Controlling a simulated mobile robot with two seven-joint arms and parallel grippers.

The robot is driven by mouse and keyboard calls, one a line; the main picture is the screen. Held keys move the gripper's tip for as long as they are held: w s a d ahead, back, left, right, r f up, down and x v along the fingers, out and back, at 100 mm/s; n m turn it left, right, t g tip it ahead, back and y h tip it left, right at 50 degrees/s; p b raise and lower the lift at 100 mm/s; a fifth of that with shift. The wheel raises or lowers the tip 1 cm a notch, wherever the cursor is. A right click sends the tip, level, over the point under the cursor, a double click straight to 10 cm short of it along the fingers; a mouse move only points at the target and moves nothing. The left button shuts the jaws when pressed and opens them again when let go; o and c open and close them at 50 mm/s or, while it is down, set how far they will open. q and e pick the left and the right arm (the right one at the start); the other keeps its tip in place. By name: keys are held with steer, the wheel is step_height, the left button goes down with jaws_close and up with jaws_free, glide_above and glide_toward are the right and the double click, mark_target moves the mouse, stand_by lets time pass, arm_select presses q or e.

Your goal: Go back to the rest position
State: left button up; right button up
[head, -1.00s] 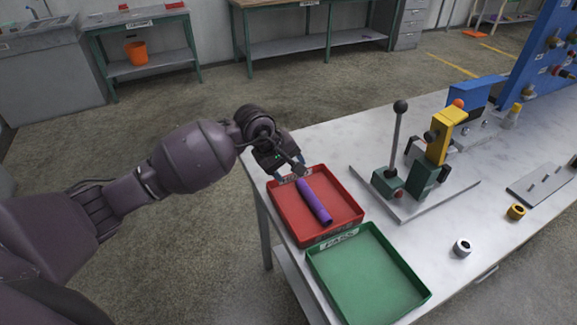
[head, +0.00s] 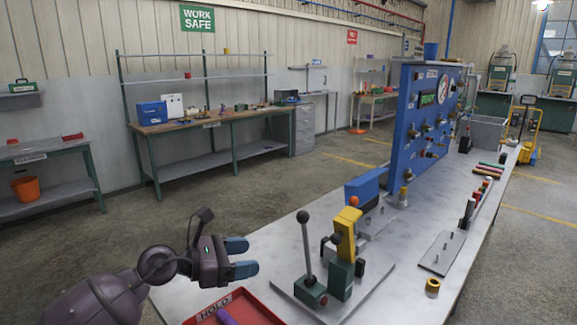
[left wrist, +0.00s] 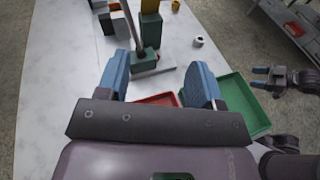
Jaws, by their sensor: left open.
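My left gripper (head: 246,257) is open and empty, with its two blue fingers apart. It is raised above the near left end of the workbench, left of the lever fixture. In the left wrist view its fingers (left wrist: 160,82) frame bare bench and part of the red tray (left wrist: 158,99). The purple hose (head: 228,318) lies in the red HOLD tray (head: 262,309), cut off by the bottom edge of the head view. My right gripper (left wrist: 256,78) shows only in the left wrist view, at the right, beyond the green tray (left wrist: 234,92); its blue fingers are apart.
The lever fixture (head: 310,290), with its black-knobbed handle and yellow block, stands on the bench (head: 415,297) right of my left gripper. A brass ring (head: 432,286) lies farther right. The blue panel (head: 412,130) rises behind. Floor to the left is open.

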arm_select(q)
steer(key=s+a+f+m+t+y, duration=0.1)
steer(key=a+f+m+t+y, duration=0.25)
steer(key=m, duration=0.85)
steer(key=s+a+f+m+t+y, duration=0.2)
steer(key=a+m+t, duration=0.25)
steer(key=m, duration=0.75)
steer(key=s+a+f+m+t+y, duration=0.1)
steer(key=a+f+m+t+y, duration=0.2)
steer(key=m, duration=0.9)
steer(key=s+a+f+n+g+y, duration=0.3)
steer(key=s+f+n, duration=0.3)
steer(key=s+f, duration=0.5)
steer(key=s+a+f+n+g+y, duration=0.3)
steer(key=s+f+n, duration=0.4)
steer(key=s+f, duration=0.4)
steer(key=s+a, duration=0.1)
steer(key=s, duration=0.2)
steer(key=shift+s, duration=0.15)
steer(key=shift+a, duration=0.1)
